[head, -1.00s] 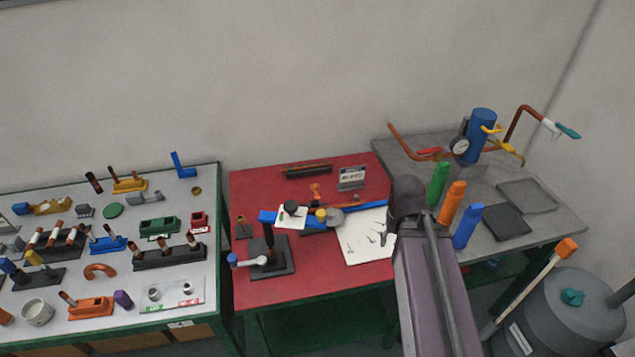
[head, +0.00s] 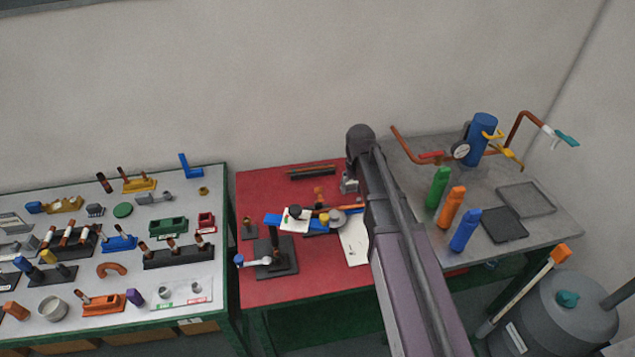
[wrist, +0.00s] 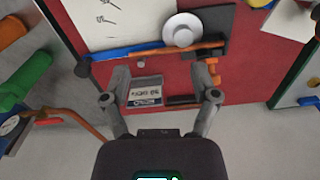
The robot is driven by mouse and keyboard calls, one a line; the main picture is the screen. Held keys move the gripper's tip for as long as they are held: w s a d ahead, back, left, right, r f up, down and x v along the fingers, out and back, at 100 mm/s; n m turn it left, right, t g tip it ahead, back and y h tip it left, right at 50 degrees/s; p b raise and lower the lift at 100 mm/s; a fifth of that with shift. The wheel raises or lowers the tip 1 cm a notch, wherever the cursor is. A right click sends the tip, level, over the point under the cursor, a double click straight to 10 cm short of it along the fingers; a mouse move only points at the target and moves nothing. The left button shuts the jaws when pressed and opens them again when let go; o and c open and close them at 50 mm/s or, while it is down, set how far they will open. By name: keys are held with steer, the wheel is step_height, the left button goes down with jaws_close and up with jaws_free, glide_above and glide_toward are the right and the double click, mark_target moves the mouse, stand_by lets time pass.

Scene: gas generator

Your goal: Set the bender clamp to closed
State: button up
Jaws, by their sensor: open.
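The bender is on the red table. Its grey disc (head: 337,217) sits on a dark plate, with an orange part (head: 318,192), possibly the clamp, just behind it. In the wrist view the disc (wrist: 183,32) is at the top, and the orange part (wrist: 210,70) is at the right. A copper pipe (wrist: 150,60) and a blue handle (wrist: 125,50) run side by side to the left from the disc. My gripper (wrist: 158,76) is open and empty in the wrist view, with the orange part beyond its right finger. My arm hides it in the head view.
A labelled box (wrist: 145,91) and a dark bar (wrist: 183,100) show between my fingers. A black stand (head: 275,262) is left of the bender. White paper (head: 353,243) lies in front. Green, orange and blue bottles (head: 464,230) stand on the grey table at right.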

steer(key=w+a+r+n+p, duration=0.1)
steer(key=w+a+r+p, duration=0.1)
steer(key=w+a, duration=0.7)
steer(key=shift+w+a+r+p, duration=0.35)
steer(key=shift+a+r, duration=0.5)
steer(key=shift+a, duration=0.4)
steer(key=shift+s+f, duration=0.1)
steer(key=shift+f, duration=0.1)
step_height(320, 180, down, 13)
steer(key=b, duration=1.3)
steer(key=shift+f+b, duration=0.2)
steer(key=shift+b, duration=0.2)
jaws_close()
